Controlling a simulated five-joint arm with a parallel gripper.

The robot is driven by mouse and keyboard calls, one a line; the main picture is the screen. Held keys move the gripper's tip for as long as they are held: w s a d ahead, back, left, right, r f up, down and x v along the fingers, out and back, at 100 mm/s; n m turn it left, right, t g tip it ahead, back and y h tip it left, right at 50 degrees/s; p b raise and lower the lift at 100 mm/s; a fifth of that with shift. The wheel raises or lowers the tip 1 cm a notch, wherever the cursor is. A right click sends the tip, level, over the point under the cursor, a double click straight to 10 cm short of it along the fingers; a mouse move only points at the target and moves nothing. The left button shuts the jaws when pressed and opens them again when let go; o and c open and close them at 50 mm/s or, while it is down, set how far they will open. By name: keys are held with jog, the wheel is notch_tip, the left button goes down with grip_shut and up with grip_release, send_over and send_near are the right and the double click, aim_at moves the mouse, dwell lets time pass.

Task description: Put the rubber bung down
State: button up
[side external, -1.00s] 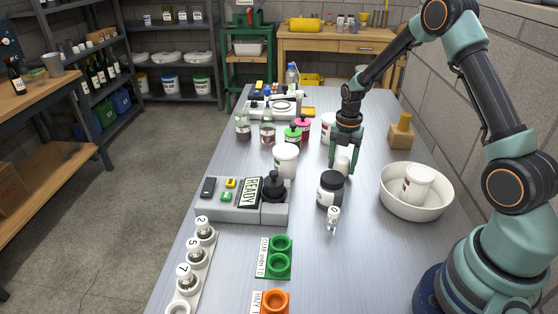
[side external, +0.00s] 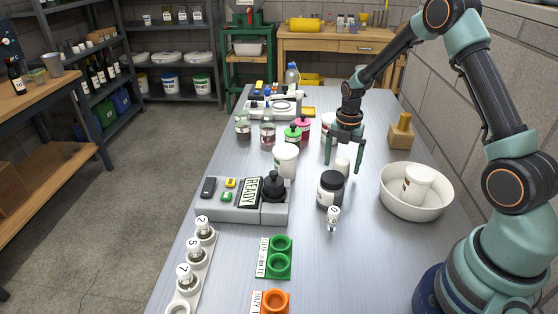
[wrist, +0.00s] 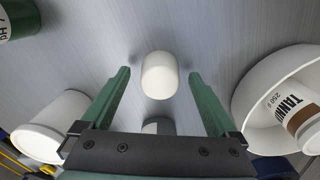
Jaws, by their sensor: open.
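The rubber bung (side external: 343,166) is a small, plain white cylinder. It stands upright on the grey metal table (side external: 345,270), just behind the black jar. My gripper (side external: 341,164) is over it, pointing down, with its two green fingers spread wide to either side. In the wrist view the bung (wrist: 159,75) sits between the fingertips, with a clear gap on both sides.
A black jar (side external: 330,190) with a white label stands close in front. A white tub (side external: 285,160) is to the left. A white bowl (side external: 417,208) holding a labelled tub (side external: 417,182) is to the right.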

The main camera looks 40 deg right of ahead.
aim_at(343, 161)
notch_tip(343, 161, up, 11)
jog(key=s+a+r+m+t, duration=0.2)
jog(key=s+a+r+m, duration=0.2)
jog(key=a+r+m, duration=0.45)
jog(key=s+a+r+m+t, duration=0.3)
jog(key=s+a+m, duration=0.4)
jog(key=s+m, duration=0.3)
jog(key=shift+r+m+t, duration=0.3)
jog(key=shift+r+m, duration=0.05)
jog(key=shift+m, duration=1.6)
